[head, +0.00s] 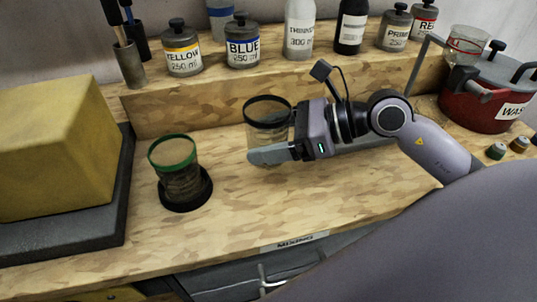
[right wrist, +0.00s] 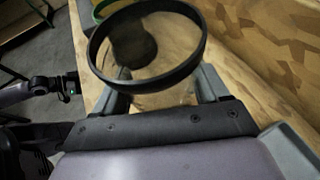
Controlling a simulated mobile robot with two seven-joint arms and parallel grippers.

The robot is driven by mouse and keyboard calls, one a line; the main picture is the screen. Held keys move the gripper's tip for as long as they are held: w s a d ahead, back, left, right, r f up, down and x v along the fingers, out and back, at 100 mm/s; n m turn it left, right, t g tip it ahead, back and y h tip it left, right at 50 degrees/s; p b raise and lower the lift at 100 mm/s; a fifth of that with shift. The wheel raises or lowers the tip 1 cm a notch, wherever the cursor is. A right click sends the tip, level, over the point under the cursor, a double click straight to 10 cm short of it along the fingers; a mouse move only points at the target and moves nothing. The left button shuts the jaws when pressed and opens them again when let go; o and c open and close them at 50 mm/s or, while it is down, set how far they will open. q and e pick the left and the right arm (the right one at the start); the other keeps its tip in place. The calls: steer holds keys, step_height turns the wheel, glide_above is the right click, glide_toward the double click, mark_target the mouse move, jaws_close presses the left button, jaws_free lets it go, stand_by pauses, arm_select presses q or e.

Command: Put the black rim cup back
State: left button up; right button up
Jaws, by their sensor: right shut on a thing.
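The black rim cup (head: 268,112) is a clear cup with a black rim, upright at the middle of the bench in front of the raised shelf. My right gripper (head: 268,154) is shut on it, fingers on both sides low on its wall. In the right wrist view the cup (right wrist: 150,100) stands between the fingers, its black rim facing the camera. I cannot tell whether its base touches the bench. What seems to be my left gripper (right wrist: 68,88) shows small and dark at the left of the right wrist view, its jaws unclear.
A green rim cup (head: 178,165) stands on a dark round base (head: 207,190) to the left. A yellow block (head: 55,145) is further left. The shelf (head: 215,105) behind holds paint jars and bottles. A red pot (head: 478,108) stands right. The front middle bench is clear.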

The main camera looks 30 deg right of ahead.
steer(key=shift+f, duration=2.2)
steer(key=shift+f, duration=0.1)
steer(key=o, duration=0.7)
steer(key=shift+f+b, duration=0.1)
steer(key=shift+b, duration=0.3)
steer(key=o, duration=0.5)
steer(key=shift+c, duration=0.2)
steer(key=shift+r, duration=0.2)
